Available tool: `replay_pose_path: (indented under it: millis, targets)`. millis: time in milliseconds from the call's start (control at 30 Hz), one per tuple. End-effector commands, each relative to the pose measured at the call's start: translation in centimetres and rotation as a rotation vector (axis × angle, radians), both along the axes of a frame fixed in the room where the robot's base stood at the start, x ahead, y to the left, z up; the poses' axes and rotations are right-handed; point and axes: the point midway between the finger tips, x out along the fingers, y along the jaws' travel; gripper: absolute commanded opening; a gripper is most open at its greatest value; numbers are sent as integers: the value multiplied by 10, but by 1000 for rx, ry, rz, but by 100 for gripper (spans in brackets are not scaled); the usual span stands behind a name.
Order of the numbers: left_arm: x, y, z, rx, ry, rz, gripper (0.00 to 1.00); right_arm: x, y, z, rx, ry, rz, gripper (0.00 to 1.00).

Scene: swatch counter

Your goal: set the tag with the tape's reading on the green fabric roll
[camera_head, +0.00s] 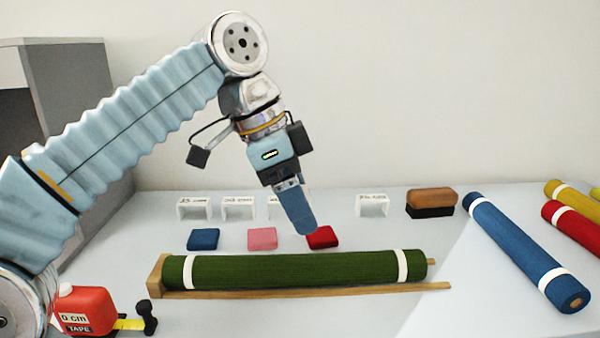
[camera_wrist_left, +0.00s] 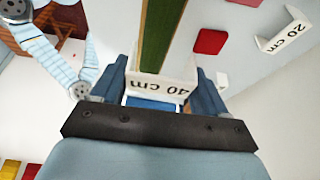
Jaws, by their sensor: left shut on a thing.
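My left gripper (camera_head: 304,226) is above and behind the green fabric roll (camera_head: 290,269), fingers pointing down. In the left wrist view it is shut on a white tag (camera_wrist_left: 160,86) reading "40 cm"; I cannot clearly make out this tag in the head view. The green roll (camera_wrist_left: 157,35) lies beyond it, apart from it as far as I can tell. The red tape measure (camera_head: 86,308) stands at the front left. Its label ends in "0 cm", and my arm may hide the first digit. My right gripper is not in view.
Several white tags, such as this one (camera_head: 372,205), stand along the back. Blue (camera_head: 203,239), pink (camera_head: 262,239) and red (camera_head: 322,237) swatches lie behind the green roll. A brown brush (camera_head: 431,203) and a blue roll (camera_head: 526,252) are to the right.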

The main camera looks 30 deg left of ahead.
Motion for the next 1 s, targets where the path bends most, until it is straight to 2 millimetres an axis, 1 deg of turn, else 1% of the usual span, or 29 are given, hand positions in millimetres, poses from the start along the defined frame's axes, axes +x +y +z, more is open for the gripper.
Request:
replay_pose_path:
  millis: [100, 267, 500, 600, 800, 1000]
  targets:
    - [-6, -3, -2, 0, 1, -45, 46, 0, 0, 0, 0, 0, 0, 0]
    - [-6, -3, -9, 0, 0, -52, 46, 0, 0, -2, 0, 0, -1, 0]
    - [-6, -3, -28, 2, 1, -50, 46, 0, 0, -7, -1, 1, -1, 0]
    - [-6, -3, -40, 1, 0, -48, 46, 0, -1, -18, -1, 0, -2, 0]
    - [-6, -3, -56, 2, 1, -48, 46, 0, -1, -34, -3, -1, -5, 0]
    - [-6, -3, -71, 2, 1, -48, 46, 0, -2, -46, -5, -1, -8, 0]
